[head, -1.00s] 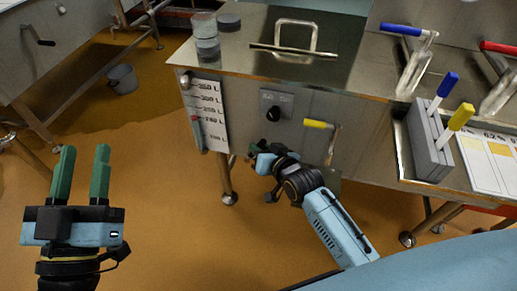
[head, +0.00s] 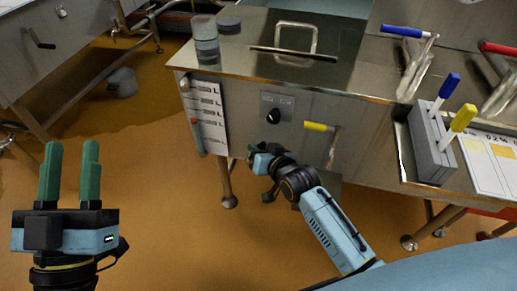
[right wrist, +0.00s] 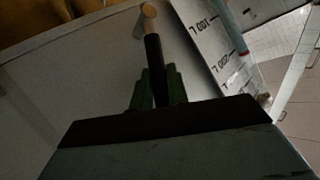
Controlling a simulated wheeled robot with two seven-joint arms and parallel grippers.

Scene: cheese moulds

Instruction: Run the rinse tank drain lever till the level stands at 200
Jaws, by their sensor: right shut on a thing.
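The rinse tank (head: 300,140) is a steel box with a white level gauge (head: 208,130) at its left front corner. The gauge figures are blurred in the head view; a small red mark (head: 194,121) shows on it. In the right wrist view the gauge (right wrist: 215,50) appears upside down, with a bluish column (right wrist: 233,27) ending near the second label; I read 100 L beside the first. My right gripper (right wrist: 157,90) is shut on a dark lever handle with a tan end (right wrist: 149,11), low on the tank front. My left gripper (head: 70,150) is open and empty, away from the tank.
A black knob (head: 273,116) and a yellow-handled lever (head: 320,127) are on the tank front. A grey block with blue and yellow handles (head: 428,145) is at right.

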